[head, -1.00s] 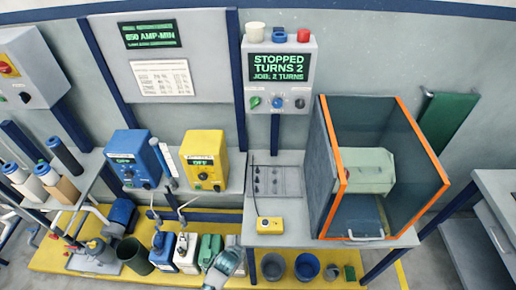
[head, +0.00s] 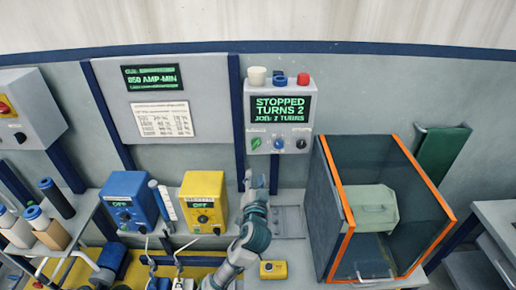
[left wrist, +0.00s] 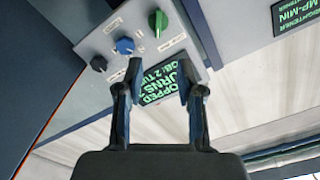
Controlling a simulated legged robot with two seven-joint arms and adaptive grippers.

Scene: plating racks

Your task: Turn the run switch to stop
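The control box (head: 278,103) hangs on the back wall; its screen reads STOPPED, TURNS 2, JOB: 2 TURNS. Below the screen sit a green knob (head: 255,143), a blue knob (head: 279,144) and a black knob (head: 300,144); I cannot read which is the run switch. My left gripper (head: 256,180) is below the box, apart from the knobs. In the left wrist view, its two fingers (left wrist: 160,76) are open and empty, with the screen behind them. The green knob (left wrist: 158,22), blue knob (left wrist: 124,46) and black knob (left wrist: 99,63) show beyond. My right gripper is out of view.
An orange-edged enclosure (head: 346,207) stands to the right of the box. A yellow unit (head: 203,190) and a blue unit (head: 126,198) stand to the left. A yellow pendant (head: 273,269) lies on the bench.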

